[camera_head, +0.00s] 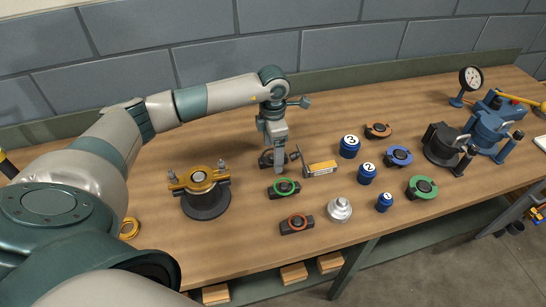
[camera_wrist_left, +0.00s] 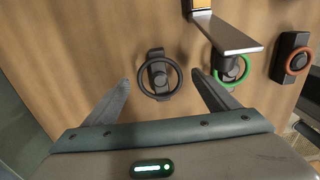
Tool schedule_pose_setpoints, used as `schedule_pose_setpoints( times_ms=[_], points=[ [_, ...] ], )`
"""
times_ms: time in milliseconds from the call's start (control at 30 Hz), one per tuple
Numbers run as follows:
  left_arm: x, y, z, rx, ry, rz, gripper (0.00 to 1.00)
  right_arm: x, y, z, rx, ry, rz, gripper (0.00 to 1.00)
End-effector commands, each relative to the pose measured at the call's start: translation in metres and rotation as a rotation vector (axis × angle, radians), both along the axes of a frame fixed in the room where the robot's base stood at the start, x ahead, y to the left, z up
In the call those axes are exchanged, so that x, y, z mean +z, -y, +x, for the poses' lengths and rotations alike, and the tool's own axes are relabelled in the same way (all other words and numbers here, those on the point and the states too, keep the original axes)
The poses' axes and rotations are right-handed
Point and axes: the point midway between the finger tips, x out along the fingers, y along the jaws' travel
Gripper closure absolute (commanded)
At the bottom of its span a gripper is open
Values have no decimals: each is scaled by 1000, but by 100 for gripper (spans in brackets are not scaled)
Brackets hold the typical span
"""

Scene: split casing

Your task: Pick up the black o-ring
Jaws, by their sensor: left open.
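The black o-ring (camera_wrist_left: 178,84) sits on a small dark holder (camera_wrist_left: 157,55) with a post in the left wrist view. My left gripper (camera_wrist_left: 161,80) is open and empty, with one finger to each side of the ring and apart from it in the picture. In the head view my left gripper (camera_head: 278,168) points down over that dark holder (camera_head: 265,157) and hides most of it and the ring. A green o-ring (camera_head: 283,187) and a red o-ring (camera_head: 297,222) sit on similar holders nearer the front. My right gripper is not in view.
A grey metal bracket with an orange-yellow block (camera_head: 320,168) stands close right of my left gripper. Blue numbered weights (camera_head: 349,147) stand further right. A gold casing on a dark base (camera_head: 205,204) stands to the left. Bare wood lies between them.

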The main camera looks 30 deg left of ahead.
Motion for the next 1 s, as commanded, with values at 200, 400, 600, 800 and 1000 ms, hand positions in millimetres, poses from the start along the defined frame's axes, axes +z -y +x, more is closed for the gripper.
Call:
schedule_pose_setpoints(
  times_ms=[200, 400, 600, 800, 1000],
  points=[
    [0, 0, 0, 0, 0, 0, 20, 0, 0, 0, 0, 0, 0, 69],
    [0, 0, 0, 0, 0, 0, 63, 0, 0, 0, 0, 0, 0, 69],
    [0, 0, 0, 0, 0, 0, 63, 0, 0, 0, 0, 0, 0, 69],
    [1, 0, 0, 0, 0, 0, 63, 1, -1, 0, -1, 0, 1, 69],
    [8, 0, 0, 0, 1, -1, 63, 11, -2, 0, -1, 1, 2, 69]
  ],
)
